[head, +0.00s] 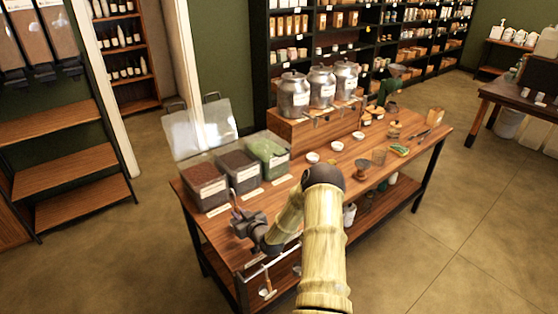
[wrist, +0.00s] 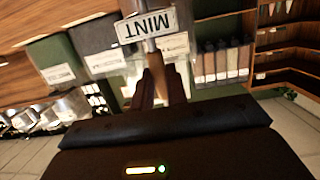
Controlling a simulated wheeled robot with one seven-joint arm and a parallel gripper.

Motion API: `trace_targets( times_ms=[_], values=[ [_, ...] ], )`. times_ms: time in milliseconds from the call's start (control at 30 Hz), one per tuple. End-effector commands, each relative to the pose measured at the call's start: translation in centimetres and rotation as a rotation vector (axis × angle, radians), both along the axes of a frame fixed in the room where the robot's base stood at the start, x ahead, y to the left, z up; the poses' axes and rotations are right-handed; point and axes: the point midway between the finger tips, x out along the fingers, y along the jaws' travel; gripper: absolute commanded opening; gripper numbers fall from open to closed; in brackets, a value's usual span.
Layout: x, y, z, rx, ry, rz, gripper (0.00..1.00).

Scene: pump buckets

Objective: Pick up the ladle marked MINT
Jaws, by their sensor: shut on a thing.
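The ladle marked MINT shows its white tag (wrist: 148,25) and part of its metal handle at the top of the wrist view. My gripper (wrist: 158,82) is shut on the handle just below the tag. In the head view my gripper (head: 236,212) is at the table's front left corner, in front of the bins and above the front rail. The ladle's bowl cannot be made out.
Three clear bins (head: 205,186) with labels stand at the table's left; one holds green contents, and lids are raised behind. A rail (head: 272,262) runs along the front edge with another ladle (head: 267,288) hanging. Metal urns (head: 294,96), bowls and small items stand further right.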

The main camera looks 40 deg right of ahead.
Motion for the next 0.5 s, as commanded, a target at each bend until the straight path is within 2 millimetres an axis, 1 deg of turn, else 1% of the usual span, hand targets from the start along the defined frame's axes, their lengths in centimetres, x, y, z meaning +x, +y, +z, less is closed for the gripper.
trace_targets(
  times_ms=[33,500],
  values=[
    [0.0,0.0,0.6,-0.001,-0.001,0.000,0.00],
    [0.0,0.0,3.6,-0.001,0.000,0.000,0.00]
  ],
)
